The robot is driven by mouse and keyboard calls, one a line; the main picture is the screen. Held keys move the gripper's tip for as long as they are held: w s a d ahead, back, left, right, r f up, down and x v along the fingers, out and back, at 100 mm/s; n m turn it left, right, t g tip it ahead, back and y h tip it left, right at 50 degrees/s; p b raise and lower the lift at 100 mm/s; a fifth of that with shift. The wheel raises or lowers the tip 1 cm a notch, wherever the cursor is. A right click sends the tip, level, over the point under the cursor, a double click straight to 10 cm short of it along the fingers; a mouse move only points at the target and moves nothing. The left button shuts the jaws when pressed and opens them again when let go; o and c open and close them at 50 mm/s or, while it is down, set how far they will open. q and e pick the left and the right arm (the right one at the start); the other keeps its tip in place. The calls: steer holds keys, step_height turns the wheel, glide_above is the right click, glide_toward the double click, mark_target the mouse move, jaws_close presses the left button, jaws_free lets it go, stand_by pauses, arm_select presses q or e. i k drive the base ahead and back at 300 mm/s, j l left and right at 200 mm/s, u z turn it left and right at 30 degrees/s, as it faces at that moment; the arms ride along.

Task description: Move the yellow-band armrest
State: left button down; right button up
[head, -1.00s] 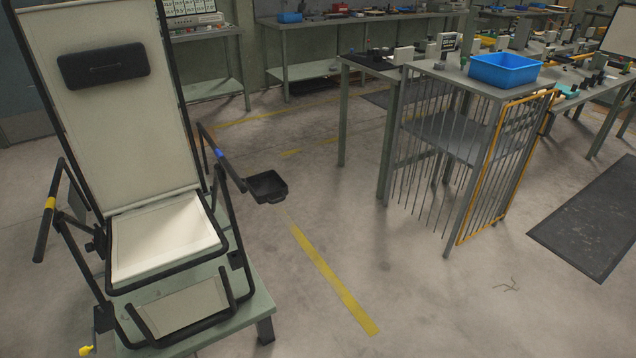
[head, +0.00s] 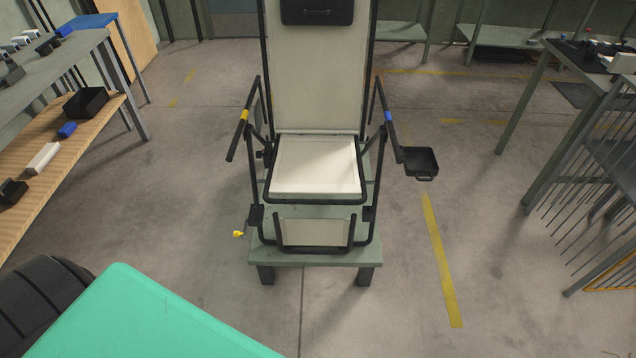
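The folding lounger (head: 316,168) stands upright on a low green platform (head: 300,258), in the middle of the head view, with a cream seat and tall backrest. Its yellow-band armrest (head: 237,136) is the black bar on the left side, tilted, with a yellow band (head: 244,115) near its middle. The blue-band armrest (head: 392,135) is on the right side, with a black tray (head: 420,162) beside it. A yellow knob (head: 238,234) sits low on the lounger's left. Neither of my grippers is in view.
A wooden shelf under a grey bench (head: 60,155) at left holds a black bin (head: 86,102) and small items. A wire-sided table (head: 600,170) stands at right. A green surface (head: 150,320) fills the lower left. Floor around the lounger is clear.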

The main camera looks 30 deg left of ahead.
mark_target(232, 149)
steer(key=u, duration=0.85)
